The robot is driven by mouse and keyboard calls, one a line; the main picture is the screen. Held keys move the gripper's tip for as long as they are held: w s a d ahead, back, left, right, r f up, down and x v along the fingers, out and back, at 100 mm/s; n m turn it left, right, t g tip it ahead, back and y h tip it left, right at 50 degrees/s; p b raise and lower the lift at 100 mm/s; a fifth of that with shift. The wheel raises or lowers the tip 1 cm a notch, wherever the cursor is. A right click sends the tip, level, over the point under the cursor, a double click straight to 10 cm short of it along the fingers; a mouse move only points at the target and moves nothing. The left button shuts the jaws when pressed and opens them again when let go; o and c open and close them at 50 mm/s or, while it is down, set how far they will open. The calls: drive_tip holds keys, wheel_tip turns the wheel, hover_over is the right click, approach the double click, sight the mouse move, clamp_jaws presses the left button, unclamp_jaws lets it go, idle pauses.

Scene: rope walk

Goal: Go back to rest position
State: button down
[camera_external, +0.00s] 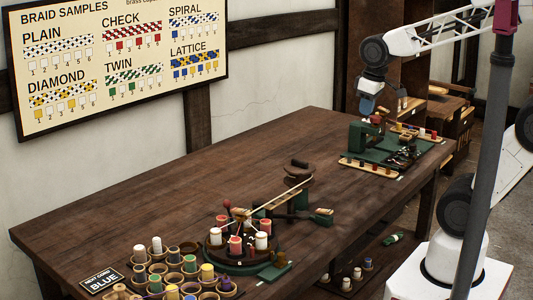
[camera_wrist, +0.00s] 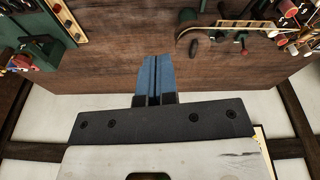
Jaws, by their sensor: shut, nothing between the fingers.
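My gripper (camera_wrist: 154,62) shows in the wrist view with its two blue fingers side by side, shut and empty, above bare wooden table (camera_wrist: 120,75). In the external view my gripper (camera_external: 366,108) hangs from the raised arm over the far right part of the table, close to a green device (camera_external: 358,136). From this angle I cannot tell the exact gap between them. No object is in the fingers.
The braiding stand (camera_external: 238,240) with spools and a rope stands at the table's front, beside several bobbins in round cups (camera_external: 170,270). The table's middle and left back are clear. A sample board (camera_external: 120,60) hangs on the wall.

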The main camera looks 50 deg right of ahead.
drive_tip(key=s, duration=0.1)
drive_tip(key=s+d+m, duration=0.1)
drive_tip(key=s, duration=0.1)
drive_tip(key=s+d+f+m, duration=0.1)
drive_tip(key=s, duration=0.1)
drive_tip(key=shift+s+d+t, duration=0.15)
drive_tip(key=shift+t, duration=0.15)
idle(2.9)
